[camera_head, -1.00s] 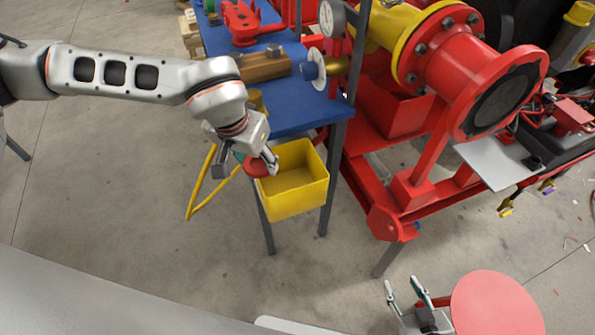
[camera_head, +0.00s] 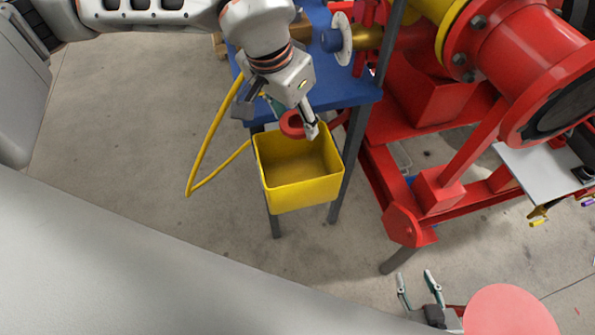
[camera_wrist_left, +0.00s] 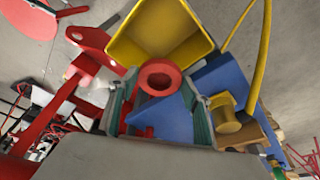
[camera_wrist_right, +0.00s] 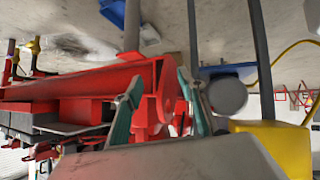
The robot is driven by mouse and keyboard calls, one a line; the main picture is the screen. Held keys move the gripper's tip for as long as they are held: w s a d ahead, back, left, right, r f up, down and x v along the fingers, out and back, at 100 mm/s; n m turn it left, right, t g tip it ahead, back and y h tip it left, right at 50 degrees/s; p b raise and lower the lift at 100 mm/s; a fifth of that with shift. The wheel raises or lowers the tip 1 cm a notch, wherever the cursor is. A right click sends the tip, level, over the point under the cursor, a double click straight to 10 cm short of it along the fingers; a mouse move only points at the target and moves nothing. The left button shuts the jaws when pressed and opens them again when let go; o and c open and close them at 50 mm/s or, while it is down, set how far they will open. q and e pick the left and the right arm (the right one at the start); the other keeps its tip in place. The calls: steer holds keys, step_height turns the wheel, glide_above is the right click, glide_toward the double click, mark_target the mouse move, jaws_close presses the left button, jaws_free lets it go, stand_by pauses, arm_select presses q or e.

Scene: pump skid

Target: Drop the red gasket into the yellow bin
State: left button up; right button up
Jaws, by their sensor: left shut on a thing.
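The red gasket (camera_head: 291,125) is a ring held in my left gripper (camera_head: 304,126), which points down at the back rim of the yellow bin. In the left wrist view the gasket (camera_wrist_left: 160,76) sits between the fingertips (camera_wrist_left: 160,105) and overlaps the bin's near edge. The open-topped yellow bin (camera_head: 303,192) stands by the blue table's front edge, and its visible inside looks empty. It also shows in the left wrist view (camera_wrist_left: 158,25) and the right wrist view (camera_wrist_right: 282,145). My right gripper (camera_head: 416,290) is open and empty, low at the front right.
The blue table (camera_head: 345,93) lies behind the bin. A yellow hose (camera_head: 207,140) loops down left of the bin. The red pump skid frame (camera_head: 405,215) stands to the right. A red disc (camera_head: 510,310) shows at the lower right. Floor on the left is clear.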

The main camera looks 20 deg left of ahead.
arm_select(q)
steer(key=shift+f, duration=0.5)
steer(key=o, duration=1.2)
steer(key=shift+r, duration=0.1)
steer(key=v, duration=1.1)
steer(key=shift+s+a+r, duration=0.1)
steer(key=shift+r, duration=0.3)
arm_select(e)
steer(key=shift+w+f, duration=0.1)
steer(key=shift+w, duration=0.1)
